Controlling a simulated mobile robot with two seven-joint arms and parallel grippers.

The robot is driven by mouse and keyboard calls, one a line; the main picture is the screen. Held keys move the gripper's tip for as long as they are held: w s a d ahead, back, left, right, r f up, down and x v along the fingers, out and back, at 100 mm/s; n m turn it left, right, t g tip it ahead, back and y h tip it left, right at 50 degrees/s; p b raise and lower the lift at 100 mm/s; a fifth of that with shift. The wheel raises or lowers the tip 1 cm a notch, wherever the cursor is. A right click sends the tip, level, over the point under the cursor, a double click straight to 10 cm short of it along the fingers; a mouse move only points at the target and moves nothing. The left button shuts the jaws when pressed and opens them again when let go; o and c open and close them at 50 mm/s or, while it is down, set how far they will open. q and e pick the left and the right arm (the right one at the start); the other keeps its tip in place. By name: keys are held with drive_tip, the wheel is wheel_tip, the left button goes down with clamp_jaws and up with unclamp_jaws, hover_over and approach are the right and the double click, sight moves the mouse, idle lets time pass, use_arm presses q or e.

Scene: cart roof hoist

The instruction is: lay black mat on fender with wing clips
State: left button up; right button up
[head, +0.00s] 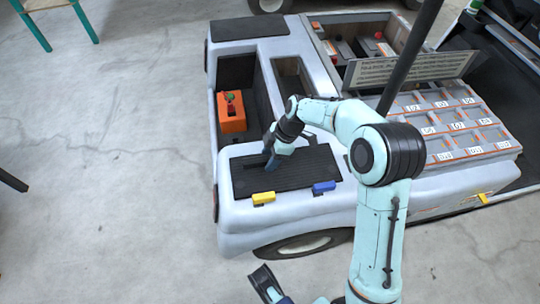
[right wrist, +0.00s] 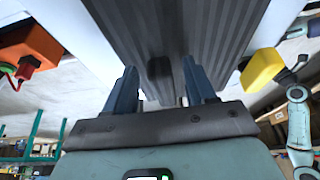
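The black ribbed mat (head: 310,170) lies flat on the pale fender (head: 240,222) nearest me. A yellow clip (head: 263,197) and a blue clip (head: 324,186) sit along its near edge. My right gripper (head: 271,164) is at the mat's left part, pointing down. In the right wrist view its two blue fingers (right wrist: 160,88) stand apart, on either side of a small dark block (right wrist: 160,70) on the ribbed mat (right wrist: 205,35), with gaps visible. The yellow clip also shows there (right wrist: 262,68). My left gripper (head: 268,282) is low in the head view, off the fender; its opening is unclear.
An orange box (head: 231,112) with a red-and-green top stands in the cart's footwell. Another black mat (head: 250,27) lies on the far fender. Grey battery blocks (head: 455,125) and a propped sign panel (head: 410,68) are at the right.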

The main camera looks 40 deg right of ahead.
sight(284, 161)
drive_tip(key=shift+r, duration=0.1)
drive_tip(key=p+v, duration=0.1)
drive_tip(key=v, duration=0.3)
drive_tip(key=shift+d+r, duration=0.1)
drive_tip(key=shift+r, duration=0.15)
use_arm(q)
drive_tip(key=shift+g+h, duration=0.3)
drive_tip(key=shift+s+d+r+p, duration=0.3)
drive_tip(key=shift+d+r+p, duration=0.05)
drive_tip(key=shift+r, duration=0.3)
drive_tip(key=shift+s+d+r+p, duration=0.3)
drive_tip(key=shift+s+d+r, duration=0.05)
drive_tip(key=shift+r, duration=0.3)
drive_tip(key=shift+s+d+r+p, duration=0.3)
drive_tip(key=shift+d+r+p, duration=0.05)
drive_tip(key=shift+r, duration=0.3)
use_arm(e)
drive_tip(key=v, duration=0.7)
drive_tip(key=shift+d+r, duration=0.15)
drive_tip(key=shift+r, duration=0.05)
